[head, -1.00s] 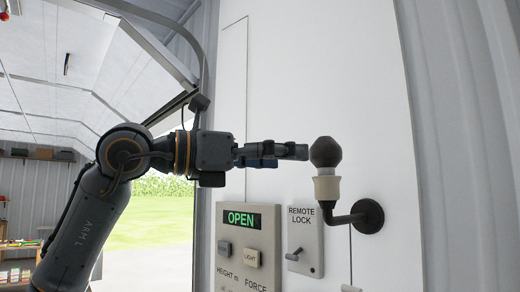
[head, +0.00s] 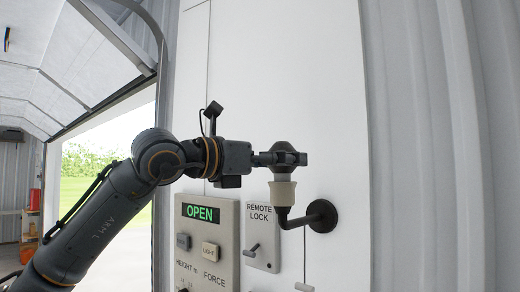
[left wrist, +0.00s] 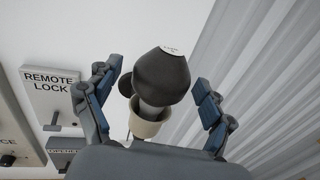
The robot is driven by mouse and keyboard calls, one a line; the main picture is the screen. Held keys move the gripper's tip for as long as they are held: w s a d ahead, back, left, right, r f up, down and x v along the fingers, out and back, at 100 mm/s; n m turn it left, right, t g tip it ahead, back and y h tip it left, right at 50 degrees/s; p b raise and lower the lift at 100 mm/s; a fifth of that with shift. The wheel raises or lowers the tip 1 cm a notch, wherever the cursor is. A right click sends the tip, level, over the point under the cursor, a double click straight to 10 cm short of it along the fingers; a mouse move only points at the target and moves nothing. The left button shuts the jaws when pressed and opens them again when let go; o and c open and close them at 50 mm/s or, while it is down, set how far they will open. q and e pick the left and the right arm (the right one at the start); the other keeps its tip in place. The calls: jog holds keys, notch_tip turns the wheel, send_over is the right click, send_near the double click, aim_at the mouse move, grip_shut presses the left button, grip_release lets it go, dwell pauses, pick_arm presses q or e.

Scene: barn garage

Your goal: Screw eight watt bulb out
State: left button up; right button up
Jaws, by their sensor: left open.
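The bulb (left wrist: 162,76) is dark grey with a small white printed label on its top. It stands upright in a cream socket (head: 282,194) on a dark bent wall arm (head: 297,221). My left gripper (head: 283,158) is at the bulb's height, and its fingers partly hide the bulb in the head view. In the left wrist view the left gripper (left wrist: 158,97) is open, with one blue-padded finger on each side of the bulb and gaps visible between. The label is too small to read. My right gripper is not in view.
A control panel (head: 207,241) with a green OPEN display and a REMOTE LOCK switch plate (head: 263,236) are on the white wall left of the lamp. Corrugated metal wall (head: 430,150) lies to the right. The open garage door is at far left.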

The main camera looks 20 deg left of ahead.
pick_arm(q)
jog(key=shift+w+d, duration=0.2)
jog(key=shift+w, duration=0.2)
jog(key=c, duration=1)
jog(key=shift+s+f+n+y+b, duration=0.15)
jog(key=shift+n+y+b, duration=0.2)
jog(key=shift+b, duration=0.3)
jog(key=shift+n+t+y+b, duration=1)
jog(key=shift+n+y+b, duration=0.35)
jog(key=shift+y+b, duration=0.55)
jog(key=shift+d+n+t+y+b, duration=0.1)
jog(key=shift+n+t+y+b, duration=0.2)
jog(key=shift+n+y+b, duration=0.85)
jog(key=shift+y+p, duration=0.45)
jog(key=shift+y, duration=0.55)
jog(key=shift+n, duration=0.25)
